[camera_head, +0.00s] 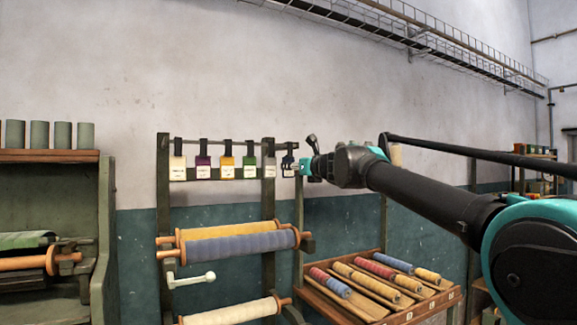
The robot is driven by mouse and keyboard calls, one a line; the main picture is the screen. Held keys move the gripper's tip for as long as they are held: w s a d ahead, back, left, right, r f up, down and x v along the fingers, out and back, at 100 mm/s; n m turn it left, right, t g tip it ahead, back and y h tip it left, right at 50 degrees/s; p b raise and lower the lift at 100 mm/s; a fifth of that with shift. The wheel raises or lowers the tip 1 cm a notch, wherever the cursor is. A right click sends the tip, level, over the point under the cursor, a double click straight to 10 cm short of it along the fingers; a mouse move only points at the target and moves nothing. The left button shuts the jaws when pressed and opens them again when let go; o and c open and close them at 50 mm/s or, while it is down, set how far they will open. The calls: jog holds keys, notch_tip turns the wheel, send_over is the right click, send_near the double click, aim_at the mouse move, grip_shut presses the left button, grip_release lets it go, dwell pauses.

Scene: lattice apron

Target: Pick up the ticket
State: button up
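Which one the task means is not marked.
The green rack (164,225) also carries a yellow roll, a blue roll (238,246) and a cream roll (235,312). A wooden tray (437,307) of small coloured rolls stands lower right. A shelf (50,156) with grey-green cylinders stands left. The wall above the rail is clear.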

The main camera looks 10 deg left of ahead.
jog(key=shift+x, duration=2.3)
jog(key=shift+c, duration=0.4)
jog(key=c, duration=0.7)
